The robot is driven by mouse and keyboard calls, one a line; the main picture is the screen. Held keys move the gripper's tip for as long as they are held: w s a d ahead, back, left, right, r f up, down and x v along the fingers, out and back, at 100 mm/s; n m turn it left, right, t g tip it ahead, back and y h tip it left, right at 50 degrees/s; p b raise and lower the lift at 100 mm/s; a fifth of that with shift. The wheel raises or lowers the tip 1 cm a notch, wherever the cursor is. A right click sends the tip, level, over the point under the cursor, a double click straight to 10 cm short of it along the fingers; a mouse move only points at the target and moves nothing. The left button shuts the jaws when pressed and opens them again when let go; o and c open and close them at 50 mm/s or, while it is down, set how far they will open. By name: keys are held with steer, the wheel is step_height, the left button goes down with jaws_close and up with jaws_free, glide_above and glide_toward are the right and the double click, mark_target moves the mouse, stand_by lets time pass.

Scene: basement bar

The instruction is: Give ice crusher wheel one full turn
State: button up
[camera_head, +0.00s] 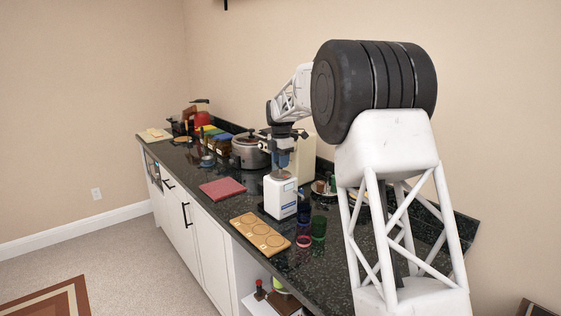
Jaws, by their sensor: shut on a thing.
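The ice crusher (281,197) stands upright on the dark counter near the middle of the view. It has a white body and a grey-blue upper part. My gripper (283,150) comes down onto the top of the crusher from above, and its jaws are shut at the wheel. The wheel itself is small and mostly hidden by my gripper, so its turn angle cannot be told.
A wooden board with round recesses (259,233) lies in front of the crusher. Blue, green and pink glasses (318,229) stand close to its right. A red mat (222,189) and a metal pot (250,152) are farther left. The wall is behind.

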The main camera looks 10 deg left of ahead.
steer(key=m, duration=1.2)
steer(key=shift+m, duration=0.3)
steer(key=m, duration=1.2)
steer(key=shift+m, duration=0.3)
steer(key=o, duration=0.9)
steer(key=shift+o, duration=0.2)
steer(key=shift+r, duration=0.15)
